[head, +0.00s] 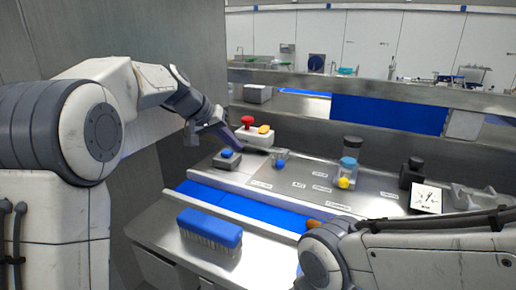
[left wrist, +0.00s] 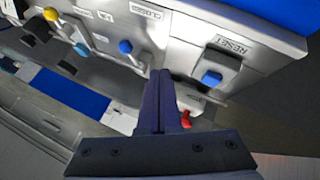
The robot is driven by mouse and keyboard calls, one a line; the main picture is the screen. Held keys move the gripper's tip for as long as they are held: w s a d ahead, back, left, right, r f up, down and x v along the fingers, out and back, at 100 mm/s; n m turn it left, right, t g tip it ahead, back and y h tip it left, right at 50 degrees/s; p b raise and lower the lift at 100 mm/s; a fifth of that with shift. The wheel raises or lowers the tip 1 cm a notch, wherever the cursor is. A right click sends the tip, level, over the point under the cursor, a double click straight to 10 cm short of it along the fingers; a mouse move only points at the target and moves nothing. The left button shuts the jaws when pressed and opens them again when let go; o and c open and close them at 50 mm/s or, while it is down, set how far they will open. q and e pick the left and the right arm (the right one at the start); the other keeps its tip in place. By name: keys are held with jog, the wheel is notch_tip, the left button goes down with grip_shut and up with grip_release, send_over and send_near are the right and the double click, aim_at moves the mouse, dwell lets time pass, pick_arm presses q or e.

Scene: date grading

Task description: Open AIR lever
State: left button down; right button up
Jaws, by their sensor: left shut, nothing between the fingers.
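A lever with a blue knob (head: 281,166) stands on the steel panel, near small labels, one of which seems to read AIR. The blue knob (left wrist: 125,46) also shows in the left wrist view, below a CLOSED label (left wrist: 147,11). My left gripper (head: 264,150) is shut and empty, just left of that lever in the head view. In the left wrist view its fingers (left wrist: 160,84) lie close together, to the right of the blue knob and apart from it. My right gripper is out of view; only my right arm shows.
A RESET box with a blue button (head: 226,153) sits left of the lever. Behind is a box with a red button (head: 247,121). A lever with a yellow knob (head: 344,183) stands to the right. A blue brush (head: 210,226) lies in front of the blue belt (head: 240,205).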

aim_at(279, 163)
pick_arm(q)
jog(key=p+x, duration=0.1)
jog(key=x, duration=0.4)
jog(key=p+x, duration=0.2)
jog(key=x, duration=0.3)
jog(key=shift+d+r, duration=0.15)
jog(key=shift+d, duration=0.3)
jog(key=shift+d+r+p, duration=0.25)
jog(key=shift+d+p, duration=0.3)
jog(key=shift+d, duration=0.05)
jog(key=shift+d+r+p, duration=0.3)
jog(key=shift+d+p, duration=0.2)
jog(key=shift+d, duration=0.1)
jog(key=shift+s+d, duration=0.1)
jog(key=shift+d, duration=0.25)
jog(key=shift+d+f+p, duration=0.1)
jog(key=shift+d+p, duration=0.1)
jog(key=shift+p, duration=0.1)
